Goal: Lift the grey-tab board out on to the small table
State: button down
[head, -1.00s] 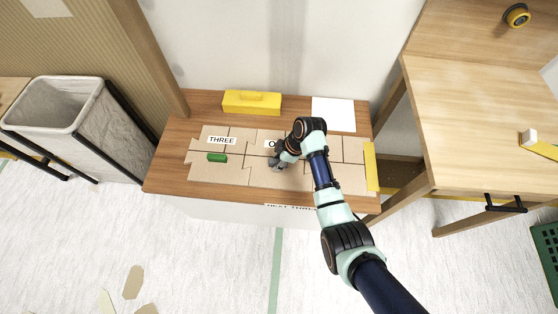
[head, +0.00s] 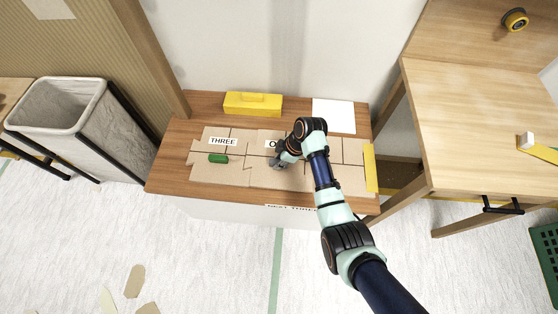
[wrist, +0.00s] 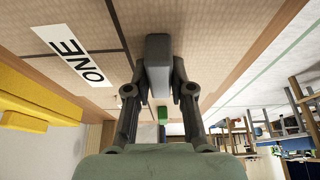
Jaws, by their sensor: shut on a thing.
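Light wooden boards lie close together on a brown bench (head: 165,180). The board with the ONE label (wrist: 73,60) is under my gripper (head: 277,160); its label is partly hidden by my arm in the head view. In the wrist view my gripper (wrist: 158,92) is shut on a grey tab (wrist: 158,60) on that board. The board looks flat among its neighbours; I cannot tell whether it is raised. A green tab (head: 218,158) sits on the left board with the THREE label (head: 222,141). I cannot tell which table is the small table.
A yellow box (head: 253,104) and a white sheet (head: 333,115) lie at the bench's back. A yellow strip (head: 370,167) lies at its right end. A light wooden table (head: 480,110) stands right. A grey bin (head: 60,105) stands left. Floor in front is mostly clear.

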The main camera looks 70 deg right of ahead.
jog(key=shift+r+p, duration=1)
jog(key=shift+r, duration=0.1)
notch_tip(320, 180, up, 4)
jog(key=p, duration=0.4)
jog(key=shift+r, duration=0.1)
